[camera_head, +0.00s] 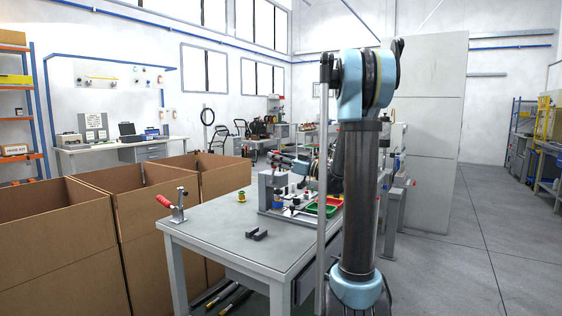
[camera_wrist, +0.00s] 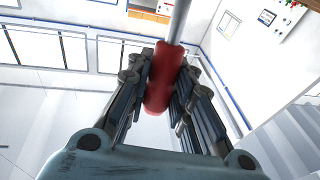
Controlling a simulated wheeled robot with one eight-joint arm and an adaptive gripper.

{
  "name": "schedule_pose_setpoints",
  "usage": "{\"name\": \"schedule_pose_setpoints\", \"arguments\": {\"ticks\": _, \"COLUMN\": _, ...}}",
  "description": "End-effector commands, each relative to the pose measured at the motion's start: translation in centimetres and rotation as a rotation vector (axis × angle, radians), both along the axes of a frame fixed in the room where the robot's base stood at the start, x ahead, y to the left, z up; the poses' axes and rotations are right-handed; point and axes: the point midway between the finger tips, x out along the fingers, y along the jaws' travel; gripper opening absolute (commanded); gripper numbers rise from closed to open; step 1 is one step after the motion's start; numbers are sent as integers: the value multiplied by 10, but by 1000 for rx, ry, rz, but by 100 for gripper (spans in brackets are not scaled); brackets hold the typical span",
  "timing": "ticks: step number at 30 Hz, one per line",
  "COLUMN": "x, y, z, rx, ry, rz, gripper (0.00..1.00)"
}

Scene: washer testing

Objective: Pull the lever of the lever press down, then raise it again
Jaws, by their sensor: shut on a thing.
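The grey lever press (camera_head: 268,190) stands on the workbench in the head view, left of my arm. In the wrist view its lever shows as a red grip (camera_wrist: 161,82) on a bare metal rod (camera_wrist: 179,20) that runs out of the top of the picture. My gripper (camera_wrist: 160,78) is shut on the red grip, with a dark finger on each side of it. In the head view my arm and the clutter behind the press make the gripper and lever hard to make out.
The workbench (camera_head: 215,235) also bears a red-handled clamp (camera_head: 178,208), a dark bracket (camera_head: 257,234), a small yellow-green spool (camera_head: 241,196) and red and green bins (camera_head: 322,209). Cardboard boxes (camera_head: 150,215) stand against its left side. Floor to the right is clear.

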Motion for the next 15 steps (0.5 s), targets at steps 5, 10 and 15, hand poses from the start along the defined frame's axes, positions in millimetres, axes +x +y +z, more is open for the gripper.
{"name": "schedule_pose_setpoints", "arguments": {"ticks": 5, "x": -4, "y": -10, "z": -4, "rx": 86, "ry": -60, "rz": -5, "gripper": 0}}
{"name": "schedule_pose_setpoints", "arguments": {"ticks": 10, "x": -8, "y": -15, "z": -5, "rx": 135, "ry": -96, "rz": -5, "gripper": 0}}
{"name": "schedule_pose_setpoints", "arguments": {"ticks": 15, "x": -9, "y": -16, "z": -5, "rx": 146, "ry": -104, "rz": -5, "gripper": 0}}
